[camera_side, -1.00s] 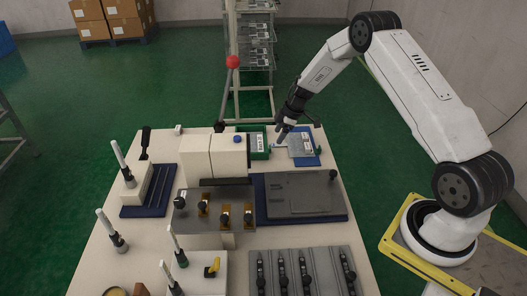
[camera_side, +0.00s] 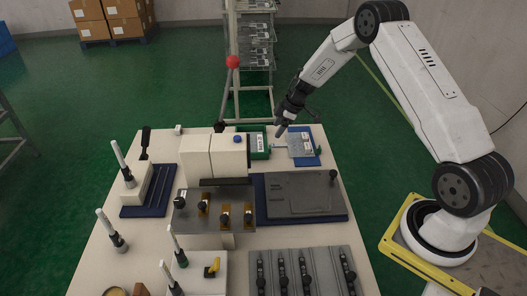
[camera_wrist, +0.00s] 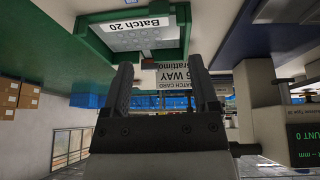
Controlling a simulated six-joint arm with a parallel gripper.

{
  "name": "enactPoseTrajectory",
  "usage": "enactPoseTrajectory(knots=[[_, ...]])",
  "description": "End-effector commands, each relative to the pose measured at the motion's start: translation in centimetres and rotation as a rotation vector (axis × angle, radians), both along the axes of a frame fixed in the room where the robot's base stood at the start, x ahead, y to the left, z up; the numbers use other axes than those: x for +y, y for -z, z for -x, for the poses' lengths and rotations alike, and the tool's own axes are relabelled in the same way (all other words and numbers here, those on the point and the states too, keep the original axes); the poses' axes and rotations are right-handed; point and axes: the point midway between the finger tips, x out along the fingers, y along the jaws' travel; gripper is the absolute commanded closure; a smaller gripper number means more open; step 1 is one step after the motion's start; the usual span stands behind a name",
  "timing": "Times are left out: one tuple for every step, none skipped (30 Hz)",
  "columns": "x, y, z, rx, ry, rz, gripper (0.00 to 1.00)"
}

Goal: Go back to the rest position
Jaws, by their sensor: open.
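My gripper (camera_side: 281,131) hangs over the far part of the table, above the gap between a green tray and a blue board. In the wrist view its two dark fingers (camera_wrist: 161,92) stand apart with nothing held between them. The green tray (camera_wrist: 90,52) carries a "Batch 20" label in the wrist view, and the tray (camera_side: 267,143) also shows in the side view. The blue board (camera_side: 314,159) with grey plates on it lies right of the gripper in the side view.
A dark flat plate on a blue base (camera_side: 340,213) lies nearer. Several upright white-tipped tools stand at the left. A wire rack (camera_side: 257,50) stands behind the table. The air above the table's right is free.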

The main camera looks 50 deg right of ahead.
Motion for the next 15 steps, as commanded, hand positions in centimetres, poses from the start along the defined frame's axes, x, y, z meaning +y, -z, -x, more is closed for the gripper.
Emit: enactPoseTrajectory(knots=[[0.5,-0.6,-0.3,-0.021,0.009,-0.004,0.24],[0.8,-1.0,-0.5,-0.035,0.015,-0.005,0.24],[1.3,-1.5,-0.7,-0.056,0.026,-0.009,0.24],[1.7,-1.9,-0.9,-0.072,0.033,-0.01,0.24],[2.0,-2.4,-1.1,-0.09,0.043,-0.013,0.24],[2.5,-3.0,-1.3,-0.112,0.059,-0.015,0.24],[2.9,-3.5,-1.5,-0.13,0.07,-0.015,0.24],[3.2,-3.9,-1.6,-0.146,0.083,-0.015,0.24],[3.7,-4.6,-1.8,-0.169,0.1,-0.016,0.24],[4.0,-5.1,-1.9,-0.183,0.114,-0.015,0.24],[4.3,-5.5,-1.9,-0.198,0.126,-0.014,0.24],[4.8,-6.1,-2.0,-0.215,0.145,-0.013,0.24],[5.1,-6.5,-2.0,-0.229,0.16,-0.01,0.24],[5.3,-6.9,-1.9,-0.24,0.174,-0.009,0.24],[5.7,-7.5,-1.9,-0.255,0.195,-0.005,0.24]])
